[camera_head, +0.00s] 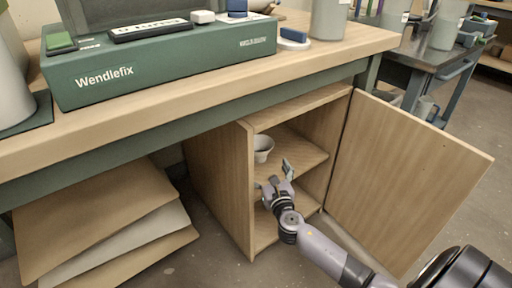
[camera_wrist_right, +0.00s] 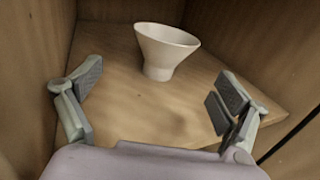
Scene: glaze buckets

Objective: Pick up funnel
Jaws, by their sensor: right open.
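The white funnel (camera_head: 262,148) stands on a shelf (camera_head: 290,158) inside the open wooden cabinet under the workbench, near its left wall. In the right wrist view the funnel (camera_wrist_right: 164,52) has its wide mouth up and its narrow end on the shelf board (camera_wrist_right: 145,110). My right gripper (camera_head: 273,175) is at the cabinet opening, in front of the funnel and apart from it. In the right wrist view the fingers of this gripper (camera_wrist_right: 155,95) are spread wide with nothing between them, and the funnel is beyond them. My left gripper is not in view.
The cabinet door (camera_head: 405,175) stands open on the right. The workbench top (camera_head: 200,92) overhangs the cabinet and carries a green Wendlefix box (camera_head: 165,62). Several boards (camera_head: 100,225) lean at the lower left. The cabinet walls are close around the shelf.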

